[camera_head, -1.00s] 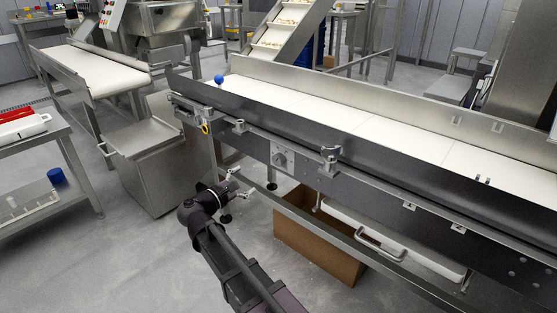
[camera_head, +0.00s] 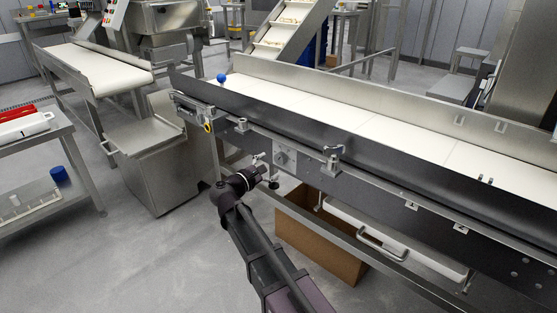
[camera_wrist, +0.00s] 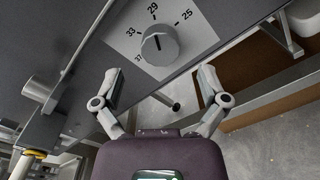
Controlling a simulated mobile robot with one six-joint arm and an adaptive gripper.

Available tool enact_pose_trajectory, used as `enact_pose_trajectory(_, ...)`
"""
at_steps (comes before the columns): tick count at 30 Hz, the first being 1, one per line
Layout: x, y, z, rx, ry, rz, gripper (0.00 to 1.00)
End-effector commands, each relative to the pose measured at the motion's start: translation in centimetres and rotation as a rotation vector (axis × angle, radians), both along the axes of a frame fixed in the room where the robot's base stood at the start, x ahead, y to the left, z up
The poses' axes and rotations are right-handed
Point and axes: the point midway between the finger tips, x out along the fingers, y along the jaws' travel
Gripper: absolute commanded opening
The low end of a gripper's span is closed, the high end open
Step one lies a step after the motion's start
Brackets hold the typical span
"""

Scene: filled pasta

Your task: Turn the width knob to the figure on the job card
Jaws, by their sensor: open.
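The width knob (camera_wrist: 159,45) is a round grey knob on a light dial plate (camera_wrist: 190,32). The plate shows the figures 25, 29, 33 and 37. A short dark line marks the knob's face; I cannot tell for sure which figure it points to. In the head view the knob (camera_head: 280,157) sits on the dark side of the conveyor. My gripper (camera_wrist: 158,82) is open and empty, its fingers apart and short of the knob, one to each side. In the head view my gripper (camera_head: 267,171) is just left of and below the dial plate. I cannot make out a job card.
The conveyor's white belt (camera_head: 400,145) runs above the knob. A clamp post (camera_head: 331,160) stands out right of the dial and another fitting (camera_head: 241,125) left of it. An open cardboard box (camera_head: 300,238) and a lower rail lie beneath.

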Motion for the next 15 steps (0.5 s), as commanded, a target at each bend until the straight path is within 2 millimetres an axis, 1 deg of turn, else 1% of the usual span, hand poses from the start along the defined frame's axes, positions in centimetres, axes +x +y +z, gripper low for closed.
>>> enact_pose_trajectory(1, 0.8, -0.5, 0.0, 0.000, 0.000, -0.001, 0.93)
enact_pose_trajectory(6, 2.5, -1.8, 0.0, 0.000, 0.000, -0.001, 0.93)
enact_pose_trajectory(10, 3.4, -2.6, 0.0, 0.000, 0.000, -0.001, 0.93)
enact_pose_trajectory(15, 3.9, -3.0, 0.0, 0.000, 0.000, 0.000, 0.93)
